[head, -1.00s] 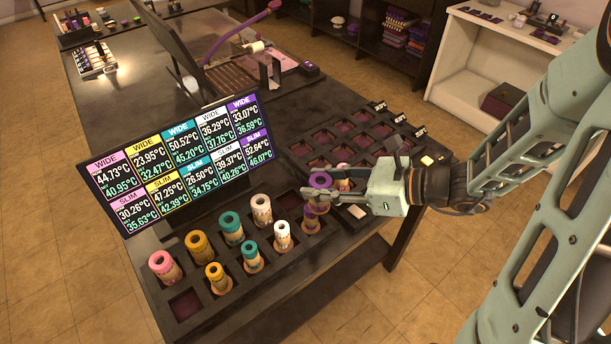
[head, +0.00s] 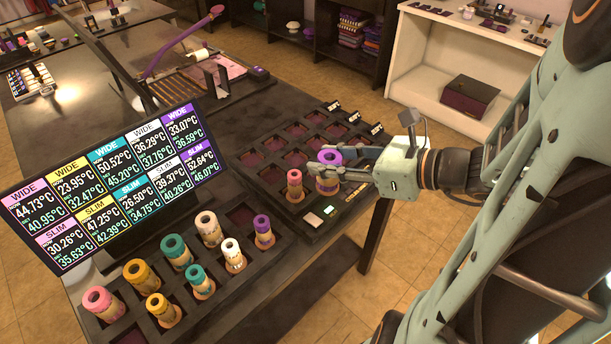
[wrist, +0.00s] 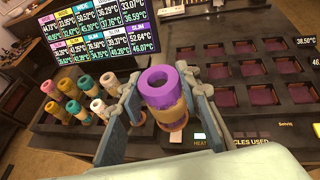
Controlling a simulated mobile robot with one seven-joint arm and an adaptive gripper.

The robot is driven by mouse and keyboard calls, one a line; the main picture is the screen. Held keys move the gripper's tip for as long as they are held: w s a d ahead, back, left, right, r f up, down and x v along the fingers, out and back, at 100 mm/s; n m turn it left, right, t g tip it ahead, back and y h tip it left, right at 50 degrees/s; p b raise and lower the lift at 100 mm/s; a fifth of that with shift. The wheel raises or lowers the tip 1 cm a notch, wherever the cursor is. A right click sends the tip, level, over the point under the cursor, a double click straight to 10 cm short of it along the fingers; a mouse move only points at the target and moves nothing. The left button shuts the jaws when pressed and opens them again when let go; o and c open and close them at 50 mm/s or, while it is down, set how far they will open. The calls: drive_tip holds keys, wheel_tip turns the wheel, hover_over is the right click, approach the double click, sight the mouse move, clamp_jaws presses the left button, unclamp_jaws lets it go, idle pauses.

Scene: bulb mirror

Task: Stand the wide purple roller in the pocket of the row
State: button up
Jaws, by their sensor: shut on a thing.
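The wide purple roller (head: 329,172) has a purple top ring and a tan body. It is upright between the fingers of my gripper (head: 325,168), which is shut on it. It appears over the front corner of the heater tray; I cannot tell if its base touches. The wrist view shows it from above (wrist: 165,92). The row is a dark rack (head: 285,262) with two lines of pockets. Its back line holds wide pink, yellow, teal and white rollers, then an empty pocket (head: 240,214) at the right end. My gripper is to the right of that pocket.
The slim purple roller (head: 263,230) stands in front of the empty pocket. A slim pink roller (head: 295,186) stands in the heater tray (head: 262,180), just left of my gripper. A temperature display (head: 118,185) rises behind the rack. Several heater pockets are empty.

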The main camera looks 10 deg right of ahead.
drive_tip(key=shift+w+d, duration=0.25)
drive_tip(key=shift+d, duration=0.05)
drive_tip(key=shift+w+p, duration=0.3)
drive_tip(key=shift+w, duration=0.05)
drive_tip(key=w+f+b, duration=0.3)
drive_tip(key=w+f, duration=0.1)
drive_tip(key=w+f+b, duration=0.7)
drive_tip(key=w+f, duration=0.2)
drive_tip(key=shift+d, duration=0.35)
drive_tip(key=shift+r, duration=0.1)
